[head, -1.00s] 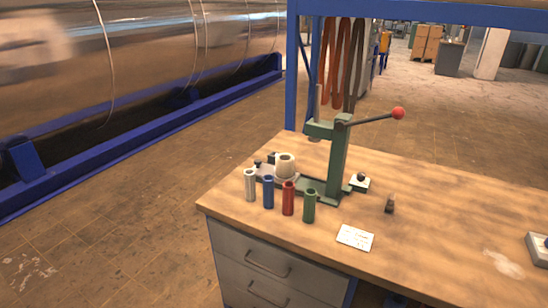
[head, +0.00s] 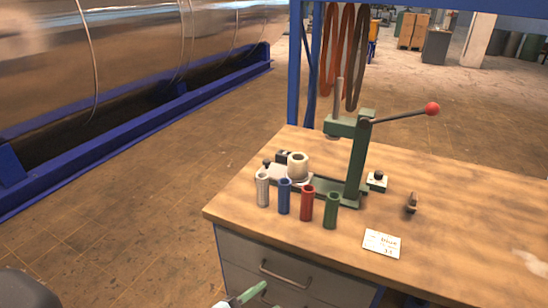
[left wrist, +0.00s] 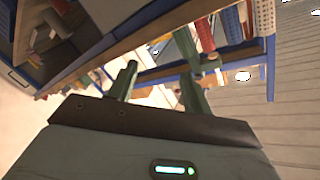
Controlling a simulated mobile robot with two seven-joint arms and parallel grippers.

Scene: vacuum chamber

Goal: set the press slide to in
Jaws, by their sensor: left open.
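The green press (head: 355,165) stands on the wooden bench, with a lever ending in a red knob (head: 432,109). A light grey plate, apparently the press slide (head: 272,176), reaches out to the left of the press column, with small black parts at its far left end. A cream ring-shaped part (head: 298,165) sits at the slide, clear of the ram to its right. My left gripper (head: 240,297) shows only partly at the bottom edge, low in front of the drawers and away from the press. In the left wrist view its fingers (left wrist: 163,72) are apart and empty.
White, blue, red and green cylinders (head: 307,203) stand in a row in front of the slide. A white card (head: 382,243), a small dark clip (head: 411,203) and a small block with a black knob (head: 377,181) lie right. A blue post (head: 296,70) rises behind the bench.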

